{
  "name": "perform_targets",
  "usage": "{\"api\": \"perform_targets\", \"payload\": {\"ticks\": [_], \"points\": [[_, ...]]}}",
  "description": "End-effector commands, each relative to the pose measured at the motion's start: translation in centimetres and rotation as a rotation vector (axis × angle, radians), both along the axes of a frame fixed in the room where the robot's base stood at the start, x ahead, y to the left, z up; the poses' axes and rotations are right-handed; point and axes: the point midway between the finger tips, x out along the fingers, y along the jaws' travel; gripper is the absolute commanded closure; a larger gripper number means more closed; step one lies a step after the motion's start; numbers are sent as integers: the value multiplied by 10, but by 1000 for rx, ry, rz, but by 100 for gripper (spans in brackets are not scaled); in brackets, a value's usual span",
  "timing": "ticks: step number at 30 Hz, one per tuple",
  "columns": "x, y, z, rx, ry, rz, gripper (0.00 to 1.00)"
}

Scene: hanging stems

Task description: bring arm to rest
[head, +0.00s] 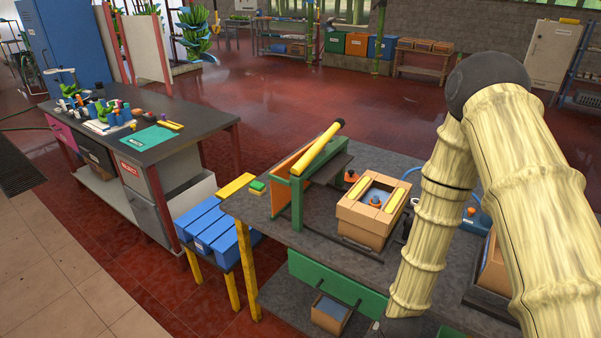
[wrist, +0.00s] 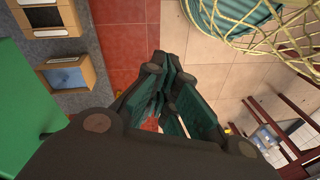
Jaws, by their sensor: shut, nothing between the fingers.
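My gripper (wrist: 167,72) shows in the middle of the wrist view, with dark linkages and green finger pads. Its fingers are together and hold nothing. It hangs over red and beige floor tiles, apart from the things around it. In the head view my arm, with its pale, bamboo-like covering, comes down at the right in front of the grey workbench (head: 262,212). Its lower end reaches the bottom edge of the picture, and the fingers cannot be made out there.
On the workbench stand an orange-brown box (head: 362,233) and a green frame with a yellow bar (head: 318,150). A green drawer front (head: 325,279) is below. Blue bins (head: 205,222) stand left of it. A net (wrist: 236,42) hangs at the wrist view's upper right. Red floor behind is open.

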Motion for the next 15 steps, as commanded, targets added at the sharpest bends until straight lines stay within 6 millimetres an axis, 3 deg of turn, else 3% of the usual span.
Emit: {"api": "perform_targets", "payload": {"ticks": [1, 6, 10, 15], "points": [[-22, -4, -22, -14, 20, -80, 100], [-80, -22, -64, -72, 45, -369, 100], [-117, -36, -84, -117, 47, -550, 100], [-145, -50, -95, -159, 35, -692, 100]]}}
